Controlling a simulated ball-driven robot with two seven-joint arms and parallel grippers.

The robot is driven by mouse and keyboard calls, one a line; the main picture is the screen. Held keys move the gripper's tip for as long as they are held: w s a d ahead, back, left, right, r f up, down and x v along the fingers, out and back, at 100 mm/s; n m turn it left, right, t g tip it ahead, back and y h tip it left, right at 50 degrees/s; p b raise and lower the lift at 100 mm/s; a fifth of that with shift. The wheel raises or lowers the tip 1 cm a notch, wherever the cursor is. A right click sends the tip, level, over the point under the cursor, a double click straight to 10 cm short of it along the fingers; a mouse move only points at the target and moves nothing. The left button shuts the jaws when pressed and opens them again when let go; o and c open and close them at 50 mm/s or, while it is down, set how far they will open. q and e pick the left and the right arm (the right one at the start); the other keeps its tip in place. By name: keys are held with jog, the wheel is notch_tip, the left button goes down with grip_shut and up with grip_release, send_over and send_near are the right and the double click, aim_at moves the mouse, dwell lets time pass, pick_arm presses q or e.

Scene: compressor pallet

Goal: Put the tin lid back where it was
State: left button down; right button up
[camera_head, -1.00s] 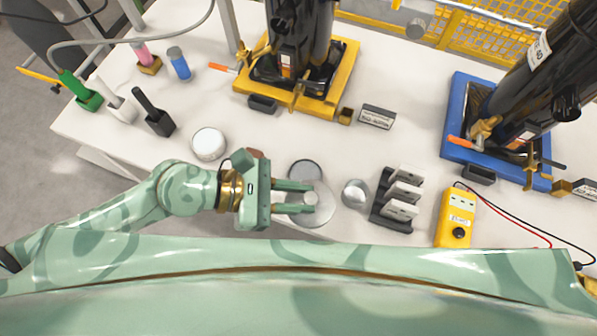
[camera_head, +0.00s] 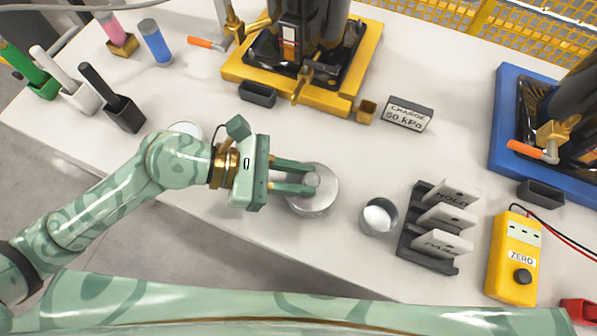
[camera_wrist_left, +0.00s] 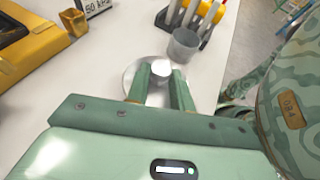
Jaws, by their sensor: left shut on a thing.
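My left gripper (camera_head: 315,184) is shut on the knob of the round grey tin lid (camera_head: 322,205). The lid is level in the head view, and the fingers cover part of it. In the left wrist view the lid (camera_wrist_left: 131,77) shows as a pale disc around and beyond the fingertips (camera_wrist_left: 161,72). The open tin is not seen separately; the lid seems to cover it from above. I cannot tell whether the lid touches the tin. My right gripper is not in view.
A small metal cup (camera_head: 379,217) stands right of the lid, then a dark rack (camera_head: 408,250) of grey plates and a yellow meter (camera_head: 513,265). A white round piece (camera_head: 186,128) lies partly behind my left arm. The yellow pallet (camera_head: 335,104) is behind.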

pick_arm(q)
jog(key=shift+r, duration=0.15)
jog(key=shift+f, duration=0.2)
jog(key=c, duration=1.2)
grip_release()
jog(key=shift+c, duration=0.2)
jog(key=shift+r, duration=0.1)
jog(key=p+v, duration=0.1)
jog(key=v, duration=1.1)
jog(key=shift+p, duration=0.3)
jog(key=shift+s, duration=0.1)
